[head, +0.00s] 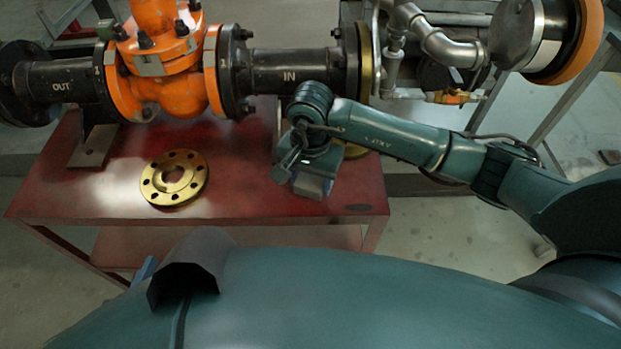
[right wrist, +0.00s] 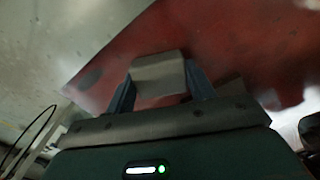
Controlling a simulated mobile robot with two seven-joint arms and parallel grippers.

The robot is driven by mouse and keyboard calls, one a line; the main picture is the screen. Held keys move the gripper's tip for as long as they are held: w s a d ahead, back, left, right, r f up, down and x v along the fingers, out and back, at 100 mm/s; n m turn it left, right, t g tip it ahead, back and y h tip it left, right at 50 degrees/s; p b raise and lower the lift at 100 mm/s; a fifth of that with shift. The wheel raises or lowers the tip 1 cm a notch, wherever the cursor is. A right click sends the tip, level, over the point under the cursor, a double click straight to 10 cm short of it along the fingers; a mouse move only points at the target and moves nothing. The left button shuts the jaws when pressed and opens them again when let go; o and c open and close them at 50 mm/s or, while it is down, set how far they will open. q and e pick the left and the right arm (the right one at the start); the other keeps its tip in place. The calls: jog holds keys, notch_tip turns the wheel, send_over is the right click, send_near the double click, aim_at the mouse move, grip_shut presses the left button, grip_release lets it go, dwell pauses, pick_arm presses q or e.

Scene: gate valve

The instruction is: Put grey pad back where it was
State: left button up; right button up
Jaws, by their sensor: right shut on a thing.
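The grey pad (right wrist: 158,75) is a small flat-faced block held between the two fingers of my right gripper (right wrist: 161,90) in the right wrist view. In the head view the gripper (head: 303,178) hangs over the right part of the red table (head: 240,222), below the pipe marked IN. The pad (head: 311,187) shows there at the fingertips. I cannot tell whether the pad touches the table top. My left gripper is not in view.
A brass flange (head: 174,178) lies on the table left of my right gripper. A grey support (head: 95,147) stands under the OUT pipe (head: 58,82). The orange valve (head: 178,92) and IN pipe (head: 290,66) run along the back. Red table top between flange and gripper is clear.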

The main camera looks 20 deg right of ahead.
jog(key=shift+f, duration=0.2)
jog(key=o, duration=1)
jog(key=shift+c, duration=0.2)
jog(key=shift+r, duration=0.1)
